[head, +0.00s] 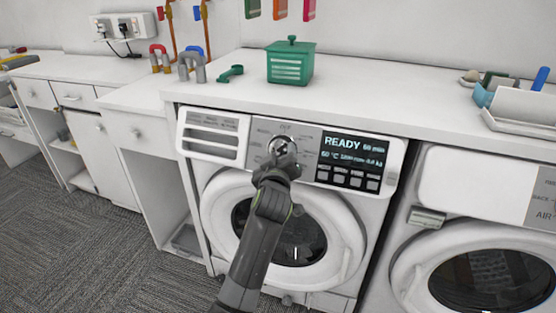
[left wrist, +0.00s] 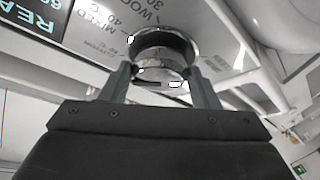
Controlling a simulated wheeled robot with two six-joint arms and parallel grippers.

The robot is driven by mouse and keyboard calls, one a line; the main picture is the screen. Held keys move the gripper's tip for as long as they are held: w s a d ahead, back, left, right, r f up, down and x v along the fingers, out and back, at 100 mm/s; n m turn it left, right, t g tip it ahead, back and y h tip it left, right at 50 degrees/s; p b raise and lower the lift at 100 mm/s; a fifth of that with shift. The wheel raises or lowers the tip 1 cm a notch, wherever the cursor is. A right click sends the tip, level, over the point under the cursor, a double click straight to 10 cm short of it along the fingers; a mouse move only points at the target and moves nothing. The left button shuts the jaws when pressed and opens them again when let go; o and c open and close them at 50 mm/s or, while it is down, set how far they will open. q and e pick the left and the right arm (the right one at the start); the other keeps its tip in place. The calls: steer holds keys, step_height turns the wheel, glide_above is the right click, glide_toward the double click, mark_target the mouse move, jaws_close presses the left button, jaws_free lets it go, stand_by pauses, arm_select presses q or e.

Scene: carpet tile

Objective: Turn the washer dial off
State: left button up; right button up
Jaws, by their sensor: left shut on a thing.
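The white washer (head: 327,199) stands under the counter, with its door closed. Its control panel has a chrome dial (head: 281,146) in the middle and a lit display (head: 352,146) reading "READY" to the right. My left gripper (head: 279,163) reaches up to the panel and is shut on the dial. In the left wrist view, the two fingers (left wrist: 161,88) sit on either side of the shiny round dial (left wrist: 164,48). Printed labels such as "MIXED 40 °C" and "WOOL 30" show around it. The dial's pointer cannot be made out. My right gripper is not in view.
A second machine (head: 480,195) stands to the right. The counter (head: 400,95) above carries a green lidded box (head: 290,65), a green scoop (head: 230,73) and a white tray (head: 520,108). White cabinets (head: 105,150) stand at the left. The carpet floor (head: 75,230) in front is clear.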

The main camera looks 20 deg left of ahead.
arm_select(q)
steer(key=n, duration=0.1)
steer(key=n+y, duration=0.1)
steer(key=shift+d+n+g+b, duration=0.2)
steer(key=shift+n+g+b, duration=0.1)
steer(key=shift+b, duration=0.05)
steer(key=shift+w+r+n+g+y, duration=0.15)
steer(key=shift+n+g+y, duration=0.25)
steer(key=shift+n, duration=0.7)
steer(key=n, duration=0.1)
steer(key=n+g, duration=0.1)
steer(key=n+y, duration=0.1)
steer(key=n, duration=0.1)
steer(key=shift+d+r+g, duration=0.15)
steer(key=shift+r+g, duration=0.1)
steer(key=shift+g, duration=0.15)
steer(key=shift+n+g, duration=0.3)
steer(key=shift+n, duration=0.3)
steer(key=o, duration=1)
